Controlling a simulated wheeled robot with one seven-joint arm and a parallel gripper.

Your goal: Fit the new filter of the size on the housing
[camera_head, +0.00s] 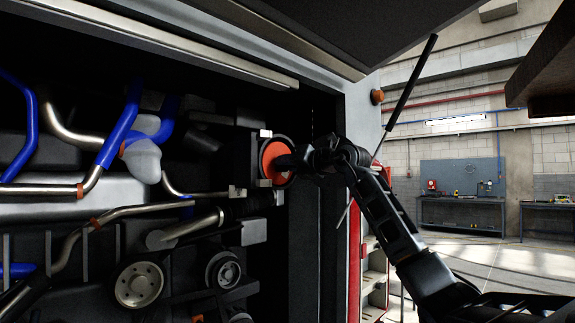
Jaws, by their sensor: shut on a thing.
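An orange round filter with a dark rim (268,154) is at the right side of the open engine bay. My gripper (290,162) reaches in from the right and is shut on the filter; its fingers are dark and partly lost against the bay. The filter's left side is against or very close to a dark bracket-like block (247,150) with a small white piece on top. I cannot tell whether this block is the housing or whether the filter touches it. No size marking is readable.
Blue hoses (122,128) and metal pipes (125,212) fill the bay to the left. Pulleys (138,284) sit below. A raised hatch (320,30) with a black strut (411,85) hangs above. A red cabinet (355,245) and workbenches (460,214) stand to the right.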

